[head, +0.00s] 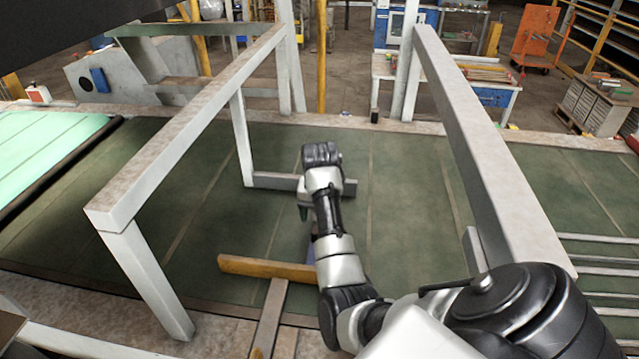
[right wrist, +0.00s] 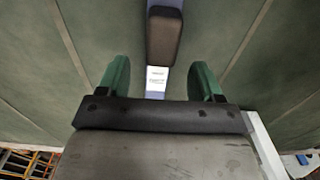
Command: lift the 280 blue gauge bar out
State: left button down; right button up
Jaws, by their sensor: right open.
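The blue gauge bar (right wrist: 155,92) lies along the middle of the right wrist view, with a dark block (right wrist: 164,36) on it and a pale label too small to read. In the head view only a small blue piece of it (head: 310,256) shows beside my right forearm; the rest is hidden by my arm. My right gripper (right wrist: 160,80) is open, its two green fingers on either side of the bar, apart from it. In the head view the gripper (head: 304,212) is mostly hidden under my wrist. My left gripper is not in view.
Pale metal frames stand left (head: 180,130) and right (head: 490,150) of my right arm. A yellow-brown bar (head: 262,268) lies near the front edge, and a grey bar (head: 275,181) lies behind my wrist. The green belt (head: 400,220) between the frames is mostly clear.

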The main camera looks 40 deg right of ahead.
jog(key=shift+a+f+p, duration=0.15)
jog(key=shift+f+p, duration=0.15)
jog(key=shift+f, duration=1.8)
jog(key=c, duration=1.1)
jog(key=shift+w+r, duration=0.1)
jog(key=shift+r, duration=2.75)
jog(key=shift+c, duration=0.2)
jog(key=shift+r, duration=1.7)
jog(key=shift+f, duration=0.1)
